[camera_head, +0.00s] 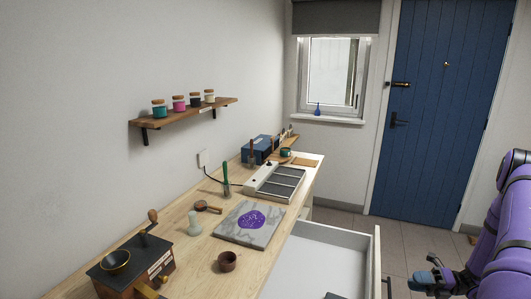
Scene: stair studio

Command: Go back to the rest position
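My purple arm enters at the right edge. My gripper (424,284), dark with bluish parts, is low at the lower right, to the right of the open drawer and in front of the tiled floor. Its fingertips are small and partly hard to make out, so I cannot tell whether it is open or shut. I see nothing clearly held in it. The white drawer (312,262) is pulled out from under the wooden worktop (194,263), with a dark item (334,296) at the bottom picture edge.
A marble slab (233,228) with purple powder, a brown cup (228,261), a grinder box (133,268) and a grey-topped tray (275,184) stand on the worktop. A shelf (186,114) holds several jars. A blue door (440,110) is behind; floor before it looks clear.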

